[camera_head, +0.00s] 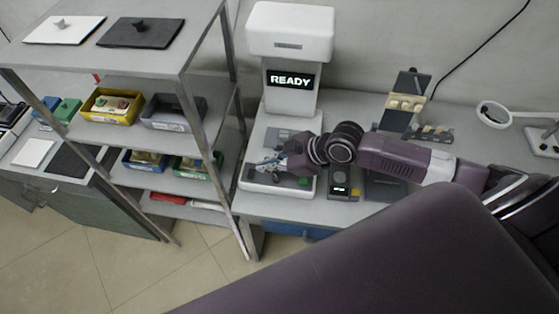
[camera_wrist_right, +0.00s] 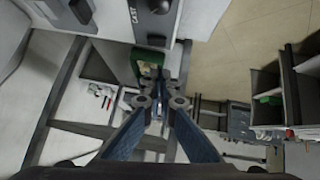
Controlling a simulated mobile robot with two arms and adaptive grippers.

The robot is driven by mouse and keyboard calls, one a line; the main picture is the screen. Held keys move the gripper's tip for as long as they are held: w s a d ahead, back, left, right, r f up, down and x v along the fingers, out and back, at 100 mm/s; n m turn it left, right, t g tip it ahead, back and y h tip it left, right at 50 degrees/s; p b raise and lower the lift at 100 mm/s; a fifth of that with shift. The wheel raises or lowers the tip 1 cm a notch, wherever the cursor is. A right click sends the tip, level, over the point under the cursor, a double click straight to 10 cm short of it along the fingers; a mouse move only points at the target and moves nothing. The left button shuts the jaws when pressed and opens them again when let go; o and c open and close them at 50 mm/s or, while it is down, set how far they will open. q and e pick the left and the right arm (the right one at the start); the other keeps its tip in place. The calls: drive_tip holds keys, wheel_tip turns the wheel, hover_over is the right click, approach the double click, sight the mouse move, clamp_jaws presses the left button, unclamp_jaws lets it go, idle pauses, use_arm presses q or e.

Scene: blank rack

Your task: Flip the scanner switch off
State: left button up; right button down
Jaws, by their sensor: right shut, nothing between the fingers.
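The white scanner (camera_head: 291,45) stands on the bench, with a lit display reading READY (camera_head: 290,81). My right gripper (camera_head: 262,167) is over the scanner's low front base (camera_head: 262,187), its fingers pointing left. In the right wrist view my right gripper (camera_wrist_right: 160,101) is shut and empty. Above the fingertips there are a white panel edge with grey fittings (camera_wrist_right: 155,22) and a small green part (camera_wrist_right: 147,63). I cannot tell for sure which part is the switch, or whether the fingertips touch anything. My left gripper is out of view.
A metal shelf rack (camera_head: 190,62) with bins, including a yellow one (camera_head: 112,106), stands left of the scanner. A small dark device (camera_head: 340,183) sits right of the base. A stand with pale blocks (camera_head: 405,103) and a ring magnifier (camera_head: 495,114) are farther right.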

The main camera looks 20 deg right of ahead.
drive_tip(key=b+v, duration=0.1)
drive_tip(key=v, duration=0.4)
drive_tip(key=shift+s+r, duration=0.1)
drive_tip(key=shift+r, duration=0.1)
